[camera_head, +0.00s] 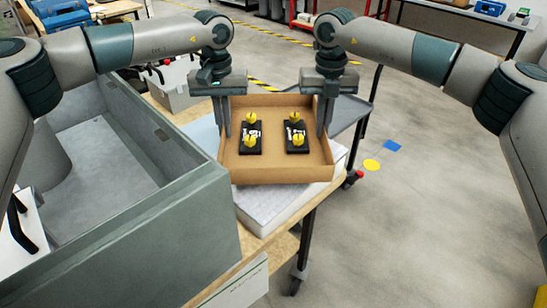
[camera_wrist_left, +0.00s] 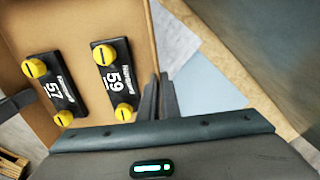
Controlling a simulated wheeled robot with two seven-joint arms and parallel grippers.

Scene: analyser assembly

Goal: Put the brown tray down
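The brown tray (camera_head: 285,174) is an open cardboard-like box, about level, over a pale grey block at the table's corner. I cannot tell whether its base touches the block. Two black modules with yellow knobs lie inside, the left one (camera_head: 250,139) and the right one (camera_head: 295,137). In the left wrist view they read 59 (camera_wrist_left: 113,78) and 57 (camera_wrist_left: 55,88). My left gripper (camera_head: 223,122) is closed on the tray's left wall; its fingers (camera_wrist_left: 158,98) straddle the wall in the left wrist view. My right gripper (camera_head: 324,122) is closed on the right wall.
The pale block (camera_head: 270,208) lies on a wooden wheeled table (camera_head: 285,243). A large grey open bin (camera_head: 150,235) stands close at the left. A grey shelf or cart (camera_head: 349,112) is behind the tray at the right. The floor at the right is open.

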